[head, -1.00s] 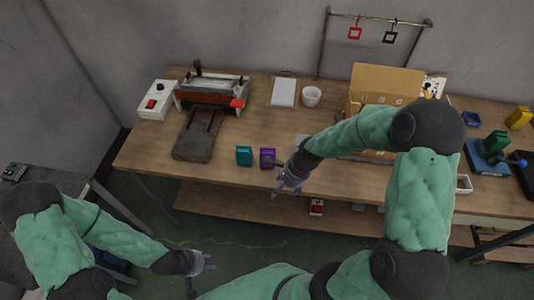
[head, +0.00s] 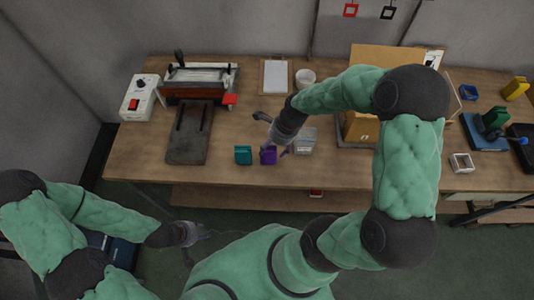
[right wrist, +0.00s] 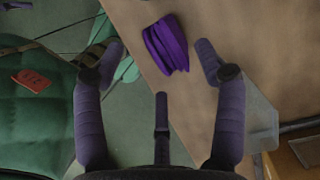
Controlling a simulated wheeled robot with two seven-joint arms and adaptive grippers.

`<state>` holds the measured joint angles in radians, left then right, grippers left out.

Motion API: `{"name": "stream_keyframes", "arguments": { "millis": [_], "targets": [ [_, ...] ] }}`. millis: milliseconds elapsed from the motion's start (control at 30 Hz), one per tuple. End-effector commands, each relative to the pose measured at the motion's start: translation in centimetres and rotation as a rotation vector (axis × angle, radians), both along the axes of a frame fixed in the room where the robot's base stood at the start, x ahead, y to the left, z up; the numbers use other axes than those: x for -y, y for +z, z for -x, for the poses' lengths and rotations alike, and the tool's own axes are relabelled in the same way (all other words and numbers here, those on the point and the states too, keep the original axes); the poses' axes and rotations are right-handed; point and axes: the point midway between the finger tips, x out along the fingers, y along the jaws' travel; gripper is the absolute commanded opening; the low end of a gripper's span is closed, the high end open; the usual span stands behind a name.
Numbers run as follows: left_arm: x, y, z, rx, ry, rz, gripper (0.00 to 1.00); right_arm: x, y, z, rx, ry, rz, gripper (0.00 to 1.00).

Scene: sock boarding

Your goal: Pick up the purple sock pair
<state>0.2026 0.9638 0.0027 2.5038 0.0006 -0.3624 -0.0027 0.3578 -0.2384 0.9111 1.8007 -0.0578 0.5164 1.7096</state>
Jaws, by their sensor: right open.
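The purple sock pair (head: 268,156) stands near the front edge of the wooden table, just right of the teal sock pair (head: 243,155). In the right wrist view the purple sock pair (right wrist: 166,45) lies ahead of and between the spread fingers. My right gripper (head: 276,148) is above and close to the purple pair; in its wrist view (right wrist: 155,60) it is open with nothing between its fingers. My left gripper (head: 200,233) hangs empty in front of the table, low at left; its fingers are too small to judge.
A grey translucent box (head: 304,142) stands just right of the purple pair. A cardboard box (head: 362,127) is behind my right arm. The table's front edge is close.

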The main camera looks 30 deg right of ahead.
Motion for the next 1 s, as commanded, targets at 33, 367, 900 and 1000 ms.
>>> {"name": "stream_keyframes", "arguments": {
  "millis": [33, 367, 900, 1000],
  "targets": [
    [0.0, -0.3, 0.0, 0.0, 0.0, 0.0, 0.4, -0.2, -0.8, -0.1, -0.001, 0.001, 0.0, 0.71],
    [0.0, -0.6, 0.0, 0.001, 0.0, 0.0, 0.4, -0.7, -2.6, -0.4, 0.002, 0.0, 0.001, 0.71],
    [0.0, -1.7, 0.0, 0.001, 0.0, 0.0, 0.4, -1.8, -6.9, -1.1, 0.003, -0.001, 0.0, 0.71],
    [0.0, -1.7, 0.0, 0.001, 0.0, 0.0, 0.4, -1.8, -6.9, -1.1, 0.002, -0.001, 0.0, 0.57]
  ]
}}
